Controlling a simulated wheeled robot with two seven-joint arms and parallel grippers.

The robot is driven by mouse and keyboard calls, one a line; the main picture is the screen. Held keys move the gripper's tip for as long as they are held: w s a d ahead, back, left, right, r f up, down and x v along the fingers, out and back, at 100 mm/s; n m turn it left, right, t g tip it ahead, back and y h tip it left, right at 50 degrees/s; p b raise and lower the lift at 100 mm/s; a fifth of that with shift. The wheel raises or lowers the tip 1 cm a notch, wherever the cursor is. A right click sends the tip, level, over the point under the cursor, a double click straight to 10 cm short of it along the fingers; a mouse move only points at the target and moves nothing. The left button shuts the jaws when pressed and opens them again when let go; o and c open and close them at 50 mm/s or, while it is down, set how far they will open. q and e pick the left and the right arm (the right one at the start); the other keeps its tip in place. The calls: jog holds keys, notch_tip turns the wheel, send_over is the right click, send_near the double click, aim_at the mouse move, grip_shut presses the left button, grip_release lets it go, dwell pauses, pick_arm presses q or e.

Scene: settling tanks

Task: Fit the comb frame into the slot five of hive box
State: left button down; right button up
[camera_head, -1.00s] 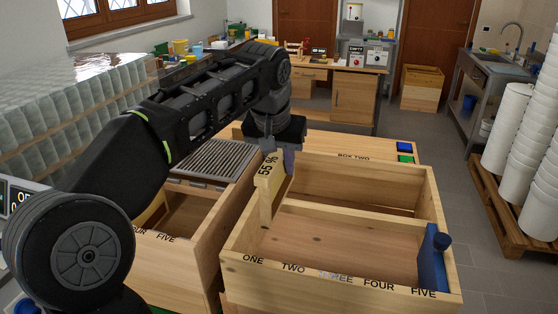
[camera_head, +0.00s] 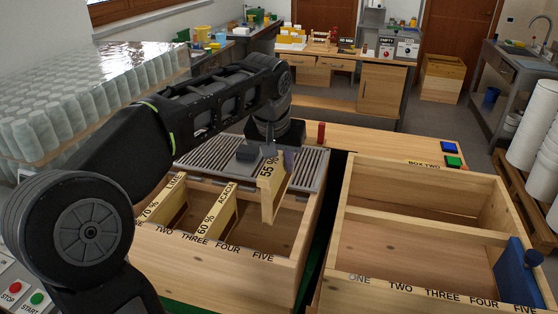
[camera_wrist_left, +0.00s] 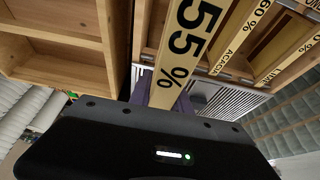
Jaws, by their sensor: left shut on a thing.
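The comb frame (camera_head: 269,192), marked 55 %, hangs upright below my left gripper (camera_head: 273,156), which is shut on its top bar. It also fills the middle of the left wrist view (camera_wrist_left: 186,40), between the purple fingers (camera_wrist_left: 163,94). The frame is over the back right part of the left hive box (camera_head: 225,262), above the FOUR and FIVE labels; its lower part overlaps the box opening, and I cannot tell whether it is in a slot. Frames marked LIME 70 % (camera_head: 172,198) and ACACIA 60 % (camera_head: 217,215) sit in this box. My right gripper is not in view.
A second box (camera_head: 400,295), marked BOX TWO, stands to the right with a gap between; a blue panel with a knob (camera_head: 519,276) stands at its FIVE end. A slatted grey grille (camera_head: 215,155) lies behind the left box. Blue and green buttons (camera_head: 453,162) are at the back right.

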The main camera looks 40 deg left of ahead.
aim_at(280, 199)
pick_arm(q)
jog(key=shift+f+b, duration=1.6)
jog(key=shift+f, duration=0.2)
jog(key=shift+f+b, duration=0.85)
jog(key=shift+f, duration=0.2)
jog(key=shift+f+b, duration=2.2)
jog(key=shift+f, duration=0.45)
notch_tip(280, 199, down, 7)
jog(key=b, duration=0.5)
jog(key=shift+b, duration=0.4)
dwell(1.3)
